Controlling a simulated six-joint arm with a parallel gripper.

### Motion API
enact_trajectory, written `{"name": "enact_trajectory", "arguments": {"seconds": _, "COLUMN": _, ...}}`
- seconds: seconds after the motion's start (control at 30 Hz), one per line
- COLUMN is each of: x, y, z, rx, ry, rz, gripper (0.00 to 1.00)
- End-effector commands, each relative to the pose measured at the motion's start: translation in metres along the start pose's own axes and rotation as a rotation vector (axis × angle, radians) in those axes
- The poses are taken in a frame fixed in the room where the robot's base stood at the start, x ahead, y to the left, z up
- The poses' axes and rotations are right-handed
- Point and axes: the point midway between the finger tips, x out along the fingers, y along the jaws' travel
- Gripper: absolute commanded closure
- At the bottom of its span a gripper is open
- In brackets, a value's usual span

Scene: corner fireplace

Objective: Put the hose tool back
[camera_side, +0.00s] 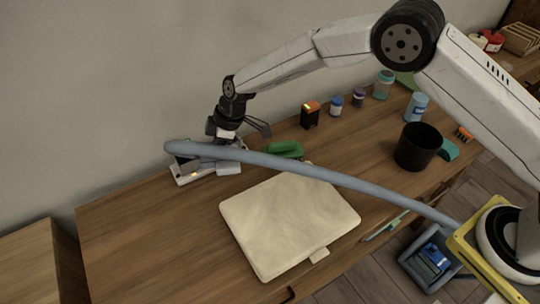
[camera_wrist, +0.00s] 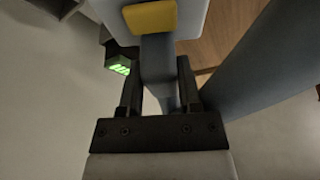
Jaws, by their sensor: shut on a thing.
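In the wrist view, my gripper (camera_wrist: 159,92) is shut on the grey-blue handle of the hose tool (camera_wrist: 158,62). Beyond the fingers is a pale part with a yellow patch (camera_wrist: 150,17). In the side view, my gripper (camera_side: 224,140) is low over the desk's back left, beside a whitish holder (camera_side: 188,175) with a small lit spot. The hose (camera_side: 300,165) loops there and runs right; it also fills the right of the wrist view (camera_wrist: 265,65). A dark box with a green light (camera_wrist: 118,68) is left of the tool. Whether the tool touches the holder is hidden.
A cream folded pad (camera_side: 288,225) lies mid-desk under the hose. A green object (camera_side: 285,150), small jars (camera_side: 336,106), an orange-topped box (camera_side: 310,115) and a black cup (camera_side: 418,147) stand to the right. The wall is close behind. The desk's left front (camera_side: 140,240) is clear.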

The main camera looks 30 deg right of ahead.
Motion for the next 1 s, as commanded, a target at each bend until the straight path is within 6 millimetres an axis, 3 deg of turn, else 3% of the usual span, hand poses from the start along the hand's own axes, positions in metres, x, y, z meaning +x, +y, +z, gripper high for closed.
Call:
{"name": "enact_trajectory", "arguments": {"seconds": 0.17, "x": 0.006, "y": 0.0, "z": 0.002, "rx": 0.0, "ry": 0.0, "rz": 0.0, "gripper": 1.0}}
{"name": "enact_trajectory", "arguments": {"seconds": 0.53, "x": 0.05, "y": 0.0, "z": 0.021, "rx": -0.003, "ry": 0.0, "rz": -0.001, "gripper": 1.0}}
{"name": "enact_trajectory", "arguments": {"seconds": 1.0, "x": 0.067, "y": 0.0, "z": 0.028, "rx": -0.002, "ry": 0.001, "rz": 0.0, "gripper": 1.0}}
